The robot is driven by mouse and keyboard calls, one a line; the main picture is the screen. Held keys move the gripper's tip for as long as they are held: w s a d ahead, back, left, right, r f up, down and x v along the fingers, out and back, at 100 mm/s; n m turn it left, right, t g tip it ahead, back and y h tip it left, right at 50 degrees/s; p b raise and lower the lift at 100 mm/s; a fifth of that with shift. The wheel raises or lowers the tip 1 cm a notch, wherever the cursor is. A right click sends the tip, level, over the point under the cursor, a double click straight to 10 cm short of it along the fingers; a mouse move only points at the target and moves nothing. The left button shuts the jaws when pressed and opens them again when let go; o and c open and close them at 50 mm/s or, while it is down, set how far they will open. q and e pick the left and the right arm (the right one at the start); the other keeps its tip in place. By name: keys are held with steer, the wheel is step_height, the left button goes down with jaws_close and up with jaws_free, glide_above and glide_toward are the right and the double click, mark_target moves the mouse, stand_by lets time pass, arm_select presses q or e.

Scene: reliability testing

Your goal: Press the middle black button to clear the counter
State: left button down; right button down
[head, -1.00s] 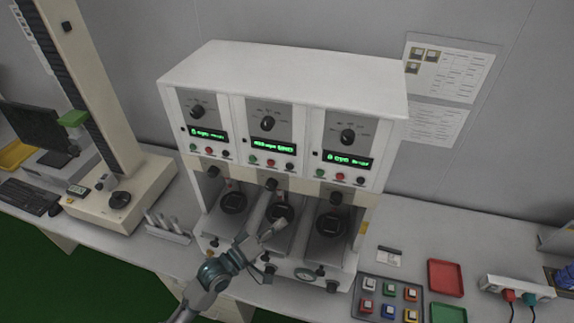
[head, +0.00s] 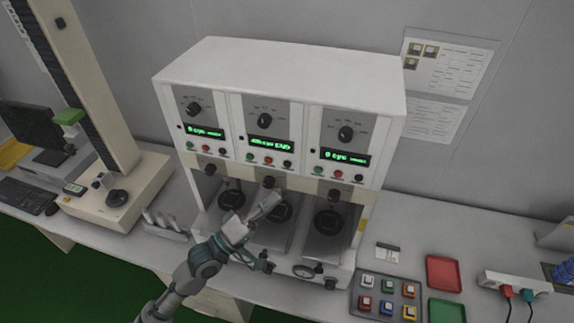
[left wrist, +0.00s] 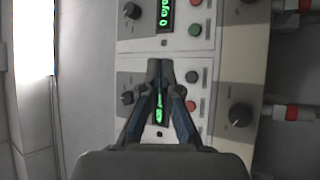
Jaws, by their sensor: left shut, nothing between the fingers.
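The white test machine (head: 283,75) has three panels, each with a knob, a green-lit display and a row of green, red and black buttons. The black button (head: 287,164) of the middle panel is at the right end of its row; it also shows in the left wrist view (left wrist: 192,77), right of my fingertips. My left gripper (head: 274,199) is shut and empty, in front of the machine and below the middle button row in the head view. In the left wrist view my left gripper (left wrist: 161,66) points at the middle panel, its fingers partly covering the display. My right gripper is out of view.
Dark round fixtures (head: 328,221) sit in the machine's open bays. A grey tray of coloured buttons (head: 388,294), a red tray (head: 443,273) and a green tray (head: 447,312) lie at right. A tall beige test stand (head: 105,190) stands at left.

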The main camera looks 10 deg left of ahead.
mark_target(287, 164)
arm_select(q)
steer(key=w+b, duration=0.2)
steer(key=w, duration=0.6)
steer(key=shift+w+d, duration=0.1)
steer(key=shift+w, duration=0.1)
stand_by(1.2)
steer(key=shift+w, duration=0.2)
steer(key=shift+w+b, duration=0.35)
steer(key=shift+w, duration=0.05)
stand_by(0.6)
steer(key=shift+s+r, duration=0.1)
steer(key=shift+s, duration=0.1)
steer(key=shift+s+p, duration=0.5)
steer(key=shift+s, duration=0.15)
